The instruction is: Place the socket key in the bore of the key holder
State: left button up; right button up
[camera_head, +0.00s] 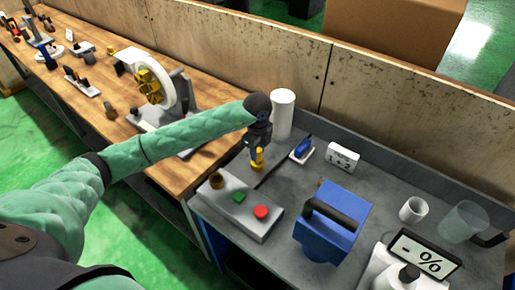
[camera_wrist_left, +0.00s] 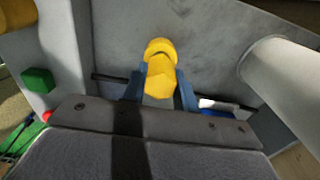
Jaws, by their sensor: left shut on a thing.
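My left gripper (camera_head: 257,150) reaches in over the grey bench and points down. It is shut on a yellow socket key (camera_head: 258,160), which hangs below the fingers. In the left wrist view the key (camera_wrist_left: 160,75) sits between the two blue fingers (camera_wrist_left: 160,92). A light grey box (camera_head: 240,208) stands just left of and nearer than the gripper. A brass-coloured round piece (camera_head: 217,181) on its top looks like the key holder; whether its bore is empty cannot be told. The key is apart from it. My right gripper is out of view.
The box also carries a green button (camera_head: 239,197) and a red button (camera_head: 261,212). A white cylinder (camera_head: 283,114) stands close behind the gripper. A blue block with a dark handle (camera_head: 335,225) stands to the right.

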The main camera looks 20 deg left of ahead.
pick_arm(q)
jog(key=shift+f, duration=0.1)
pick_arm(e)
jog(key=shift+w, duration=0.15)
pick_arm(q)
jog(key=o, duration=1)
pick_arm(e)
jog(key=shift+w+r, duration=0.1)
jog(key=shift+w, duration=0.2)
pick_arm(q)
jog(key=shift+o, duration=0.2)
jog(key=shift+r+b, duration=0.3)
jog(key=shift+r, duration=0.05)
notch_tip(320, 180, up, 2)
jog(key=shift+b, duration=0.6)
notch_tip(320, 180, up, 8)
jog(key=b, duration=0.3)
jog(key=shift+f, duration=0.1)
jog(key=shift+r+b, duration=0.4)
jog(key=shift+r, duration=0.5)
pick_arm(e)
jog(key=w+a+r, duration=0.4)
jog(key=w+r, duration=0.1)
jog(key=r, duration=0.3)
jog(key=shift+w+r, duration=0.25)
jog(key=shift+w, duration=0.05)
